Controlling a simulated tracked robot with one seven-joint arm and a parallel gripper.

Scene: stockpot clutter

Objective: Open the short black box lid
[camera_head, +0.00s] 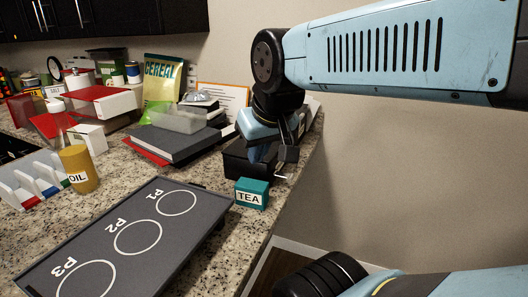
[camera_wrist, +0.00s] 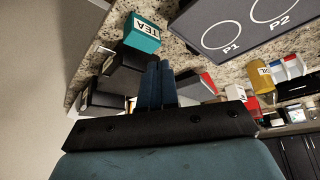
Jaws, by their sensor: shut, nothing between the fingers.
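A low black box (camera_head: 238,168) stands near the counter's right edge, just behind the teal TEA box. My arm covers part of it, and I cannot make out its lid clearly. In the wrist view a black box (camera_wrist: 124,76) lies beside the TEA box, to the left of my fingers. My gripper (camera_head: 262,157) is low over the black box in the head view. In the wrist view my gripper (camera_wrist: 159,64) has its two blue fingers together with nothing between them. I cannot tell whether the fingers touch the box.
The teal TEA box (camera_head: 252,193) stands close in front of the black box. A dark tray marked P1, P2, P3 (camera_head: 130,235) fills the front of the counter. A grey book (camera_head: 175,141) and a yellow OIL container (camera_head: 79,168) are to the left. The right counter edge is close.

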